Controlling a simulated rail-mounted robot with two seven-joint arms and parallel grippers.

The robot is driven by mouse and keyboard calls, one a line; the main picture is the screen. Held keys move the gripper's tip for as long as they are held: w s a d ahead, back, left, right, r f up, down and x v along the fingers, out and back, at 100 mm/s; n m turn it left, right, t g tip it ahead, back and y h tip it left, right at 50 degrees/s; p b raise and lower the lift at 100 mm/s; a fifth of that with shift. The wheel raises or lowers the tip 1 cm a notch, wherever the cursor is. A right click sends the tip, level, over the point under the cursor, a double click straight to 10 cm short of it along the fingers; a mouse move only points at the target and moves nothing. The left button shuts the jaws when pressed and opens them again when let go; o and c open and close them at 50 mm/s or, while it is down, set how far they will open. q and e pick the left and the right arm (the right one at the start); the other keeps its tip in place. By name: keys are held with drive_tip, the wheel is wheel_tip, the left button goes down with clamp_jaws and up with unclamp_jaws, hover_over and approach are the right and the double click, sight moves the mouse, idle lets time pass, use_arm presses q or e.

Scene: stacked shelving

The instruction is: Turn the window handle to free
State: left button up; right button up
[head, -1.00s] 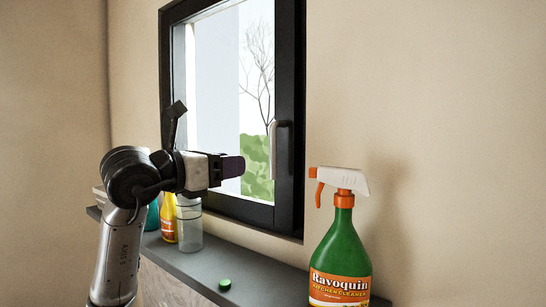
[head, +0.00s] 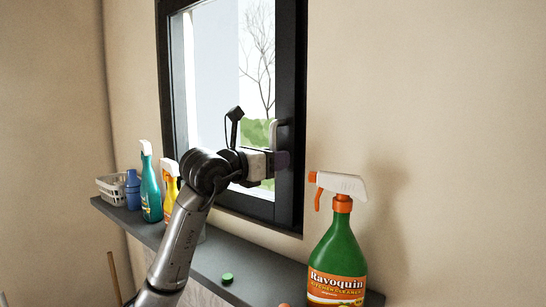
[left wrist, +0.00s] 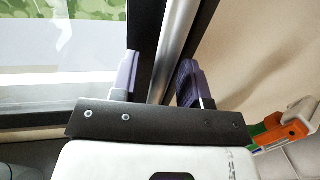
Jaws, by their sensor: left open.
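The window handle (head: 280,134) is an upright lever on the right stile of the dark window frame (head: 293,60). Its left side is pale and its lower part is hidden behind my left gripper (head: 280,161). The left gripper is open at the handle's lower end. In the left wrist view, a silver bar (left wrist: 180,35), seemingly the handle, runs up between the two purple fingers (left wrist: 157,65) with a gap to each; I cannot tell whether either touches it. My right gripper is in no view.
A green spray bottle (head: 338,256) stands on the dark sill (head: 195,265), right of the gripper. A green cap (head: 227,279) lies on the sill. At left stand a teal bottle (head: 151,190), a yellow bottle (head: 170,187), a blue bottle (head: 132,189) and a white basket (head: 112,190).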

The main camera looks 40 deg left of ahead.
use_arm(q)
clamp_jaws()
idle(0.3)
idle(0.3)
